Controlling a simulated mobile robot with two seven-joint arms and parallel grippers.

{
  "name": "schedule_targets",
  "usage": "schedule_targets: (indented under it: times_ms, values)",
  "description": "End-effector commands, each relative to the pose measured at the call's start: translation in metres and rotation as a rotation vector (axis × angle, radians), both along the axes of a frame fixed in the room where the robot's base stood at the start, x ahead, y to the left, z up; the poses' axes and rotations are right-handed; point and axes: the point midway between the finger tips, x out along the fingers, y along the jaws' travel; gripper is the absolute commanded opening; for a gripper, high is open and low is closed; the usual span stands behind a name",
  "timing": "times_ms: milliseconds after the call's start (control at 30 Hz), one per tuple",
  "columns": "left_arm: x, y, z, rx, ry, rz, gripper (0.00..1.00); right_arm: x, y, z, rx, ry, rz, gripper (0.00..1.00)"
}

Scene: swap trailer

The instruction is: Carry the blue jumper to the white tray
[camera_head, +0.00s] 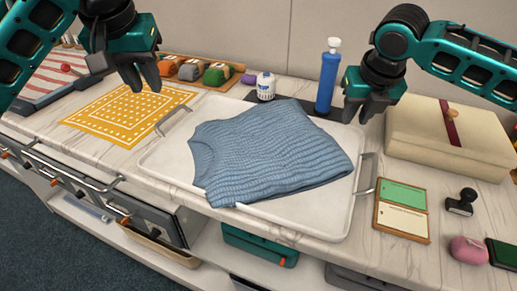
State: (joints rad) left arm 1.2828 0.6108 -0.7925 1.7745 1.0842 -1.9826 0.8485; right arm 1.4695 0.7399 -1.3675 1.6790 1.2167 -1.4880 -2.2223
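The blue jumper (268,152) is a folded knitted garment lying on the white tray (310,217). The tray sits on the marble-look counter and has a metal handle at each side. The jumper lies within the tray, with its lower left corner close to the front rim. My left gripper (143,85) hangs above the yellow patterned cloth, left of the tray, apart from the jumper. My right gripper (362,114) is above the tray's back right corner, near the blue bottle, apart from the jumper. Both grippers appear empty; their finger gaps are hard to make out.
The yellow cloth (127,115) lies left of the tray. Behind stand a blue bottle (327,80), a white jar (265,86) and several coloured rolls (190,70). A beige box (447,135) is at right, with a green-and-cream card (402,207) and a black stamp (461,202) in front.

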Motion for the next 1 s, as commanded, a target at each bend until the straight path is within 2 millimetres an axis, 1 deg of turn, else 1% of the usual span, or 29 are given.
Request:
schedule_targets:
  times_ms: [33,200,400,500,600,1000]
  values:
    - [0.000,0.000,0.000,0.000,0.000,0.000,0.26,-0.003,0.000,0.012,0.002,-0.006,0.001,0.26]
    - [0.000,0.000,0.000,0.000,-0.001,0.000,0.26,-0.017,0.000,0.047,0.002,-0.007,0.001,0.26]
    - [0.000,0.000,0.000,0.000,-0.001,0.000,0.26,-0.030,0.000,0.078,0.001,-0.004,-0.001,0.26]
    - [0.000,0.000,0.000,0.000,0.000,0.000,0.26,-0.033,0.000,0.087,0.000,-0.003,-0.001,0.26]
    - [0.000,0.000,0.000,0.000,0.000,0.000,0.26,-0.035,0.000,0.091,0.000,-0.002,0.000,0.26]
    - [0.000,0.000,0.000,0.000,-0.001,0.000,0.26,-0.035,0.000,0.092,0.000,-0.002,0.000,0.26]
